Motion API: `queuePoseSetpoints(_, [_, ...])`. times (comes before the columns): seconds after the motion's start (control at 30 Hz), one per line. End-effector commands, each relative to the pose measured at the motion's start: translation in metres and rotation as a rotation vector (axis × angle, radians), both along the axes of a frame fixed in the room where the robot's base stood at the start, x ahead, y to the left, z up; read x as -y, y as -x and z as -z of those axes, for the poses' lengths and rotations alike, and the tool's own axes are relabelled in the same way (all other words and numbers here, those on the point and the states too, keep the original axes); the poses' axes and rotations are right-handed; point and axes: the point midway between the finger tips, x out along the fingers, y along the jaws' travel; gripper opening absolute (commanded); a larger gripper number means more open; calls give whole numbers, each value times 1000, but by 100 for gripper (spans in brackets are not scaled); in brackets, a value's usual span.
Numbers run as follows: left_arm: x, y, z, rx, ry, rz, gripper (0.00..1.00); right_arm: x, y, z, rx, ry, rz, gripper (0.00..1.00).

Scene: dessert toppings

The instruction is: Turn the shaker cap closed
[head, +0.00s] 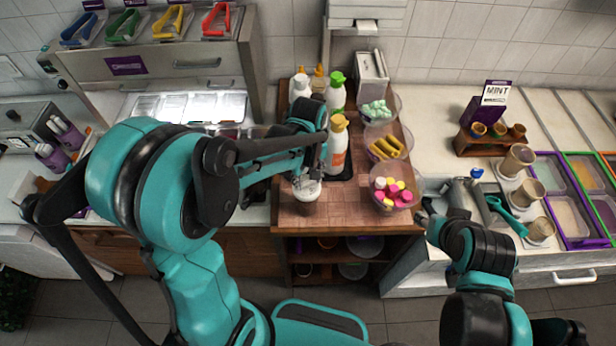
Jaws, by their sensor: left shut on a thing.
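A small shaker (307,191) with a pale, clear-looking top stands on the brown tiled counter board, near its front left part. My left gripper (312,172) reaches over it from above and is shut on its top. The gripper's fingers and arm hide part of the cap, so I cannot tell how far the cap is turned. My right gripper (428,217) is to the right, beyond the board's right edge and apart from the shaker. It is small and dark here, and its fingers are not clear.
Close behind the shaker stand bottles with green caps (336,78) and yellow caps (338,121). Bowls of pink and yellow sweets (391,187), yellow pieces (386,147) and mint pieces (377,109) line the right side.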

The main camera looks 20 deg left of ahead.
Motion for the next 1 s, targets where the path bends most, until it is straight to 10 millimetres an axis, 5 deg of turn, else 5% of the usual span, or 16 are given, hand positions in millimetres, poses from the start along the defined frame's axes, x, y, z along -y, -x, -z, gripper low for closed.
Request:
queuePoseSetpoints(0.37, [0,1,1,-1,1,100,15,0,0,4,0,0,0,41])
queuePoseSetpoints(1.0, [1,3,1,-1,0,669,15,0,0,17,0,0,0,41])
